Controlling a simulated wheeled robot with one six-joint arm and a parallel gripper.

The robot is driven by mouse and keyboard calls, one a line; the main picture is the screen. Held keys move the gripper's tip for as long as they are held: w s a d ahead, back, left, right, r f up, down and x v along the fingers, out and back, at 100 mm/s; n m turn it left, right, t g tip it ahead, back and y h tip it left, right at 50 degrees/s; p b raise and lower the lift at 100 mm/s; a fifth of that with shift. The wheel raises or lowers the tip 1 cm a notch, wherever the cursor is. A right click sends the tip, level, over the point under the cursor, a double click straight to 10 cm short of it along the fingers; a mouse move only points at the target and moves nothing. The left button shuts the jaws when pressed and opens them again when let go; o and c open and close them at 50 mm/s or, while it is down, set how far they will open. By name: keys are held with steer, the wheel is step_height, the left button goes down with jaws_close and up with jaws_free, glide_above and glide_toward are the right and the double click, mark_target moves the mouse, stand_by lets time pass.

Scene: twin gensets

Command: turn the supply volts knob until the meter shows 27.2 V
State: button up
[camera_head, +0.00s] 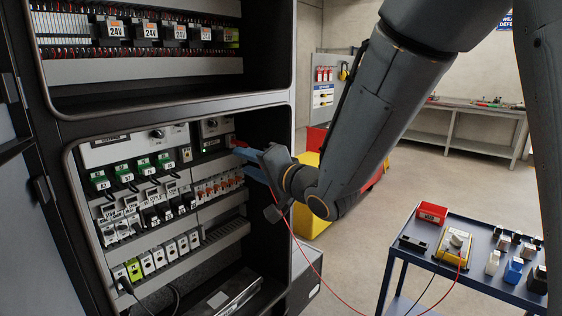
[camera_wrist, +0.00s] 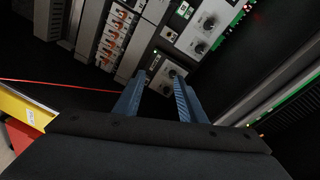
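My gripper (camera_head: 246,163) reaches into the lower bay of the cabinet from the right, its blue fingers spread. In the wrist view my gripper (camera_wrist: 160,82) is open, with a small dark knob (camera_wrist: 172,74) on a pale module beyond the fingertips; I cannot tell whether a finger touches it. Two more dark knobs show on a pale panel, one upper (camera_wrist: 208,22) and one lower (camera_wrist: 202,46). In the head view a knob (camera_head: 212,123) sits on the upper right module and another (camera_head: 157,133) to its left. A yellow meter (camera_head: 455,246) lies on the cart; its reading and the knob labels are illegible.
A red lead (camera_head: 318,266) hangs from the cabinet to the cart. Breakers with orange levers (camera_head: 217,186) and green relays (camera_head: 142,166) crowd the rails.

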steer(key=s+d+f+n+g+h, duration=0.1)
steer(key=s+d+f+g+h, duration=0.2)
steer(key=d+f+h, duration=0.95)
steer(key=s+d+f+n+g, duration=0.2)
steer(key=s+d+f+g, duration=0.2)
steer(key=s+d, duration=0.3)
steer(key=s+d+f+n+g, duration=0.2)
steer(key=s+d+f+g, duration=0.2)
steer(key=s, duration=0.9)
steer(key=d+f+y, duration=0.1)
steer(key=d, duration=0.2)
steer(key=shift+d+g, duration=0.4)
